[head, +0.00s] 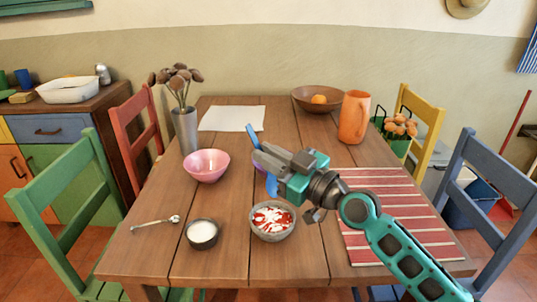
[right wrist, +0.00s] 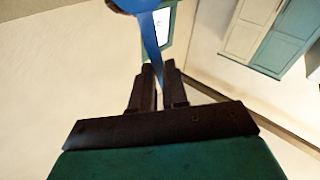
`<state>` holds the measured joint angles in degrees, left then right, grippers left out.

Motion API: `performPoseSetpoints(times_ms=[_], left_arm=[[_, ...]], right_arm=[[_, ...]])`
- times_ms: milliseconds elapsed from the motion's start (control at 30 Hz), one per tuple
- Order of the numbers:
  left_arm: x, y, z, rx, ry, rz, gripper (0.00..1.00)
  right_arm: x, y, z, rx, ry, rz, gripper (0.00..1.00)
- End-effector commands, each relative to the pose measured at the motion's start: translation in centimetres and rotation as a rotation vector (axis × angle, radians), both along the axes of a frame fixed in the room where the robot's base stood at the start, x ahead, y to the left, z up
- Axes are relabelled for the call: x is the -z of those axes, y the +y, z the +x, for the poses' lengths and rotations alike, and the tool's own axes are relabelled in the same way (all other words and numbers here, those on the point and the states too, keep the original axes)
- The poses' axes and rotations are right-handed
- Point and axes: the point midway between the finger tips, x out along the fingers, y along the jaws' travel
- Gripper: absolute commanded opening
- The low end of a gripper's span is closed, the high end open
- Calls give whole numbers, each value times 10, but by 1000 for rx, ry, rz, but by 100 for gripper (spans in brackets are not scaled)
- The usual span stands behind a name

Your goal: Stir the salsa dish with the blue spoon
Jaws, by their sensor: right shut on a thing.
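The salsa dish (head: 289,232) is a grey bowl of red and white food near the front middle of the table. My right gripper (head: 262,158) is shut on the blue spoon (head: 250,134) above the table, behind and above the dish. One end of the spoon sticks up past the fingers and the other shows below them, apart from the salsa. In the right wrist view the spoon (right wrist: 151,38) runs up from between the fingers (right wrist: 158,88) to a wider end at the top edge. The fingers hide the spoon's middle. My left gripper is not in view.
Left of the dish are a dark bowl of white stuff (head: 202,236), a silver spoon (head: 156,224) and a pink bowl (head: 206,167). A vase (head: 185,132), orange pitcher (head: 353,119) and striped mat (head: 410,218) stand around.

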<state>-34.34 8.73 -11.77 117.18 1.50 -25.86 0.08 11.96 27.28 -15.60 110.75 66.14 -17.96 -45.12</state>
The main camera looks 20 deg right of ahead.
Motion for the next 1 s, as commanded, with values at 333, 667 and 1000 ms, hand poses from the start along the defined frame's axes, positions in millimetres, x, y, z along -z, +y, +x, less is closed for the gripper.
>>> performPoseSetpoints(times_ms=[333, 667, 1000], left_arm=[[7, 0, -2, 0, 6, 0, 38], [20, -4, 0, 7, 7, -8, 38], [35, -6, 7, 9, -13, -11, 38]], right_arm=[[3, 1, -1, 3, -6, 0, 0], [28, 9, 1, 3, -5, -1, 0], [54, 16, 3, 3, -6, -2, 0]])
